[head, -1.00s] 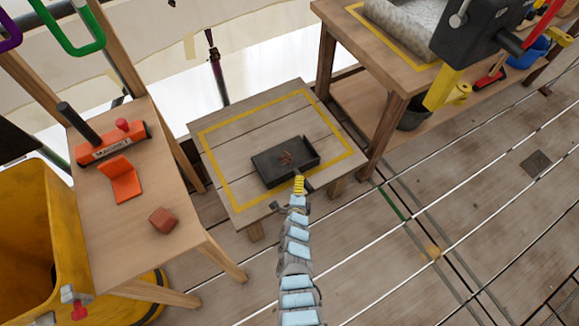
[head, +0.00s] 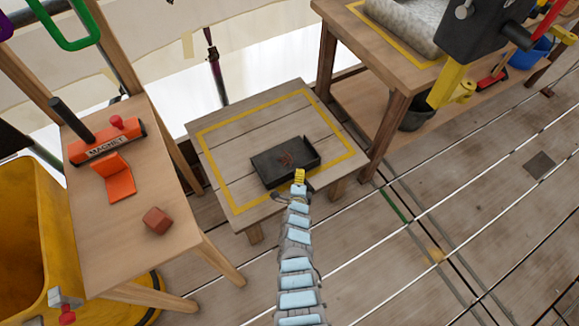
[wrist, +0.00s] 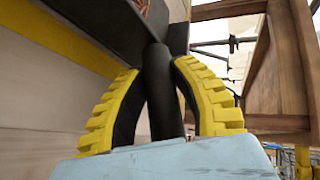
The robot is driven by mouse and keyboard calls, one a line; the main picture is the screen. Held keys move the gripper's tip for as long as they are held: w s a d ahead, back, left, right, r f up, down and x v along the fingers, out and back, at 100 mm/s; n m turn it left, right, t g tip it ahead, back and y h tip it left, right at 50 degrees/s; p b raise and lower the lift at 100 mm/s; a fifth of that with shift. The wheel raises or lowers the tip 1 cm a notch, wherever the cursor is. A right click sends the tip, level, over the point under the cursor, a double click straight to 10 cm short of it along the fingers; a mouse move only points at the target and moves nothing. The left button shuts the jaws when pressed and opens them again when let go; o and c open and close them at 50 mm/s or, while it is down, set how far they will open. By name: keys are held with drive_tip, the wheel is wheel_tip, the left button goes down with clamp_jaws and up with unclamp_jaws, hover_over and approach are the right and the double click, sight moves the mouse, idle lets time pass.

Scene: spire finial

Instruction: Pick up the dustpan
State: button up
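The dustpan (head: 265,172) is a dark, shallow tray with reddish-brown bits in it. It lies on a low wooden table (head: 215,145) inside a yellow outline. My gripper (head: 299,176) is at the dustpan's near edge in the head view, where my arm hides the handle. In the wrist view, the dark round handle (wrist: 161,95) runs between the two yellow ribbed fingers of my gripper (wrist: 156,75). The fingers curve inward and their tips meet the handle from both sides. Part of the dark pan (wrist: 110,25) shows above. The pan appears to rest on the table.
A wooden bench at left holds an orange magnet bar (head: 106,141), an orange bracket (head: 115,178) and a reddish block (head: 157,220). A yellow bin (head: 25,240) stands beside it. A taller table (head: 375,60) stands at right. Planked floor is open at lower right.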

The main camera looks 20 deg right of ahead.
clamp_jaws()
drive_tip(key=shift+r, duration=0.1)
